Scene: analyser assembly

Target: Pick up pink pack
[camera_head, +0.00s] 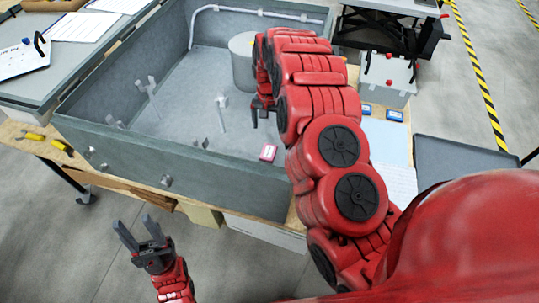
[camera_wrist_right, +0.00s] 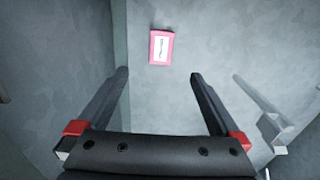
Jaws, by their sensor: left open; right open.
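The pink pack (camera_head: 268,152) lies flat on the floor of the grey open box (camera_head: 185,158), close to its front wall. In the right wrist view the pink pack (camera_wrist_right: 162,47) has a white label and lies beyond the fingertips, a little above the gap between them. My right gripper (camera_wrist_right: 162,75) is open and empty. In the head view my right gripper (camera_head: 260,112) is inside the box, above and behind the pack, partly hidden by my arm. My left gripper (camera_head: 140,232) is open and empty, outside the box in front of it.
Metal brackets (camera_head: 222,112) stand on the box floor left of the pack. A grey cylinder (camera_head: 243,62) stands at the back. Blue-and-white packs (camera_head: 395,115) lie on the table right of the box. The yellow tool (camera_head: 35,136) lies at the left edge.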

